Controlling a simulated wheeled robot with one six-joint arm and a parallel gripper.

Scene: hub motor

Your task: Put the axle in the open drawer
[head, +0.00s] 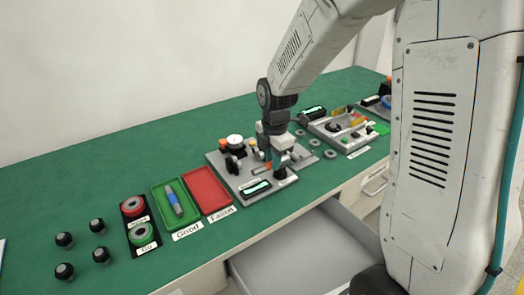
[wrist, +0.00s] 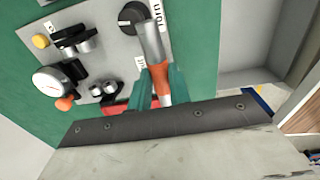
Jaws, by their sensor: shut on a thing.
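My gripper (head: 277,161) is over the grey test plate on the bench. In the wrist view its two teal fingertips (wrist: 160,80) are shut on a grey rod with an orange part, which looks like the axle (wrist: 151,42). The axle's far end is near a round black knob on the plate; I cannot tell whether they touch. In the head view the axle is mostly hidden by the gripper. The open drawer (head: 300,252) is pulled out below the bench front, grey and empty where visible. Its inside also shows at the right of the wrist view (wrist: 250,42).
A grey plate (head: 222,160) with a dial gauge (head: 234,140) and clamps surrounds my gripper. A green tray (head: 160,198) labelled Good holds a blue and grey rod (head: 174,200). A red tray (head: 207,188) labelled Failed is empty. Several black knobs stand at left.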

